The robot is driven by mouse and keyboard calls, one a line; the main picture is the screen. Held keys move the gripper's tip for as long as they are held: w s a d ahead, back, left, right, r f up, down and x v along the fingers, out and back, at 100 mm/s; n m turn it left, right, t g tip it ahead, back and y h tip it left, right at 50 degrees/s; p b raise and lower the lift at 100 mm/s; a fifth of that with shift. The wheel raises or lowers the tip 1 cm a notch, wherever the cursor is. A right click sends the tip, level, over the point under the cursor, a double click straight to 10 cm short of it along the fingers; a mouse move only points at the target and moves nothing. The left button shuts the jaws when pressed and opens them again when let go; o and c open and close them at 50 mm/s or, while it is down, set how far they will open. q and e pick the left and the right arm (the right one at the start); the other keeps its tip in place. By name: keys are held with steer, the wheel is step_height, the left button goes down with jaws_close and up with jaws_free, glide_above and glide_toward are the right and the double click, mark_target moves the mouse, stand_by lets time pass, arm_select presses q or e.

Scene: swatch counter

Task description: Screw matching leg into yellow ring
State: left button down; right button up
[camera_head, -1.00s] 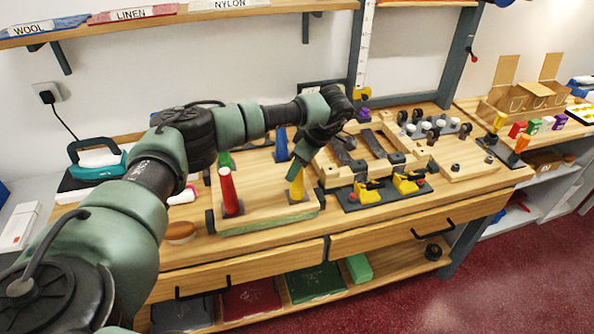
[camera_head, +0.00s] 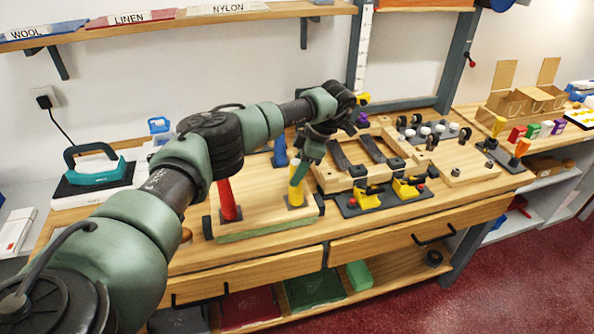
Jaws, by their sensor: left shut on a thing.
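A yellow leg (camera_head: 296,194) stands upright on a dark square mount at the near right corner of the wooden board (camera_head: 262,213). My left gripper (camera_head: 298,178) is shut on the upper part of this leg from above. I cannot make out a yellow ring at its foot. A red leg (camera_head: 228,201) stands at the board's near left corner. A blue leg (camera_head: 280,151) stands at the far right corner. My left arm hides the far left corner. My right gripper is not in view.
Yellow-handled toggle clamps (camera_head: 369,196) sit right of the board, before a wooden frame (camera_head: 342,177). A rack of knobs (camera_head: 433,131) stands behind. A shelf (camera_head: 180,22) hangs above the bench.

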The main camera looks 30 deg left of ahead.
arm_select(q)
steer(key=shift+s+r+m+t+p, duration=0.15)
steer(key=shift+m+p, duration=0.1)
steer(key=shift+m, duration=0.25)
steer(key=shift+w+r+m+t+p, duration=0.15)
steer(key=shift+m+p, duration=0.1)
steer(key=shift+m, duration=0.25)
steer(key=m, duration=0.2)
steer(key=m+t+p, duration=0.1)
steer(key=m, duration=0.1)
steer(key=shift+s+f+t+y, duration=0.15)
steer(key=shift+t+y, duration=0.15)
steer(key=shift+y, duration=0.1)
steer(key=m, duration=0.2)
steer(key=m+t, duration=0.1)
steer(key=m, duration=0.1)
steer(key=shift+s+f+t+p, duration=0.1)
steer(key=shift+t+p, duration=0.2)
steer(key=shift+p, duration=0.1)
steer(key=m+t+h, duration=0.1)
steer(key=m, duration=0.3)
steer(key=shift+f, duration=0.15)
steer(key=c, duration=1.3)
jaws_free()
steer(key=shift+o, duration=0.2)
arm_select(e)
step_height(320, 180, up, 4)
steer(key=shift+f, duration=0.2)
